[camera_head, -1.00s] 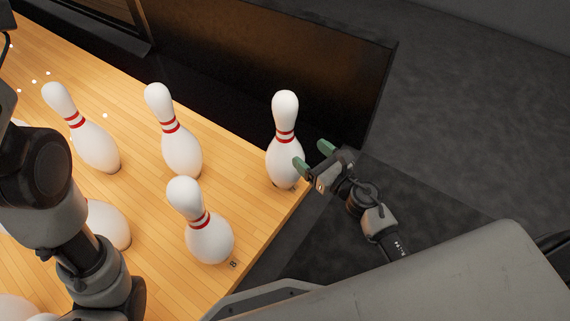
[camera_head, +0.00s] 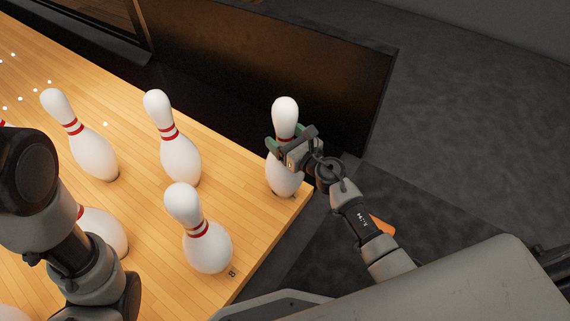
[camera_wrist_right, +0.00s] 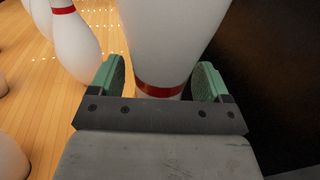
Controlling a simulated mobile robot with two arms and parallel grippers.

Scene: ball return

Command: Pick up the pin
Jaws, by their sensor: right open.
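A white bowling pin (camera_head: 284,182) with red neck bands stands upright near the lane's right corner. My right gripper (camera_head: 287,138) is at its neck in the head view, its green fingertips on either side. In the right wrist view the pin (camera_wrist_right: 170,42) rises between the two open fingers (camera_wrist_right: 161,83), with gaps visible on both sides. The gripper hides part of the pin's neck in the head view. My left arm comes in at the left; its gripper is out of the picture.
Other pins stand on the wooden lane (camera_head: 150,235): one close by (camera_head: 206,250), one behind it (camera_head: 180,160), one farther left (camera_head: 95,155). A dark side wall (camera_head: 300,62) rises behind the pin. Dark floor lies right of the lane.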

